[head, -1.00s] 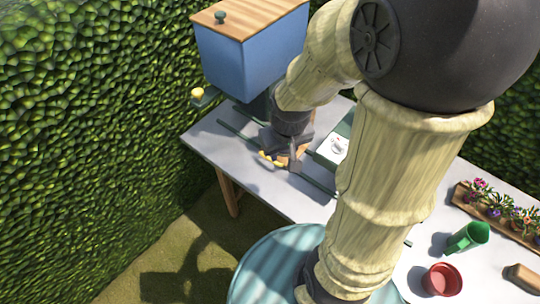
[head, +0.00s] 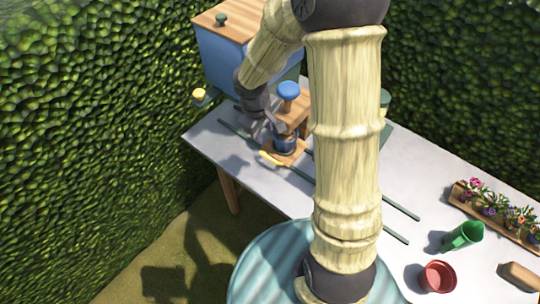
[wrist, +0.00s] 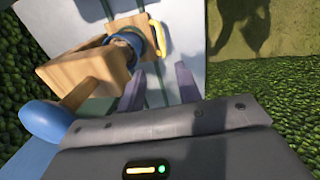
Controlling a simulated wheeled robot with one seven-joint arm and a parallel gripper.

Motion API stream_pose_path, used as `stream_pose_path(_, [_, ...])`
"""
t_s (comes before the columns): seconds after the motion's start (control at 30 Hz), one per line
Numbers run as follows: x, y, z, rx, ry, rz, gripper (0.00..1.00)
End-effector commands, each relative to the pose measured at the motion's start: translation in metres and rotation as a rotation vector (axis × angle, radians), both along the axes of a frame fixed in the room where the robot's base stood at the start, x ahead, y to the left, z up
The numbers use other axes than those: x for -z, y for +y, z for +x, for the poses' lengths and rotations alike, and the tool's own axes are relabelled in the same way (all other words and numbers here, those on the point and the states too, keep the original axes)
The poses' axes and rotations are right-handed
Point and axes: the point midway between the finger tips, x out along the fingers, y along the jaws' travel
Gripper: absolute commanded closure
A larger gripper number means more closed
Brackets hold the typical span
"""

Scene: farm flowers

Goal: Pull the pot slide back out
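The pot slide is a small wooden carriage (head: 292,155) on dark green rails, with a yellow handle (head: 271,159) at its front left. A dark blue round part, perhaps a pot, sits in it below a wooden arm topped by a blue knob (head: 288,90). In the wrist view the yellow handle (wrist: 159,39) is ahead of the fingers, with the wooden arm (wrist: 88,75) and blue knob (wrist: 45,120) at left. My gripper (wrist: 160,88) has its fingers apart with nothing between them. In the head view it is beside the slide, partly hidden.
A blue box with a wooden lid (head: 235,58) stands behind the slide. Hedges border the table.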

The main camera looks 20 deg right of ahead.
Motion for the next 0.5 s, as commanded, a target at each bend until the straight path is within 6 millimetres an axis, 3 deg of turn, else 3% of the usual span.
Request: stream_pose_path(0.5, [0.084,-0.012,0.008,-0.002,0.005,0.000,0.66])
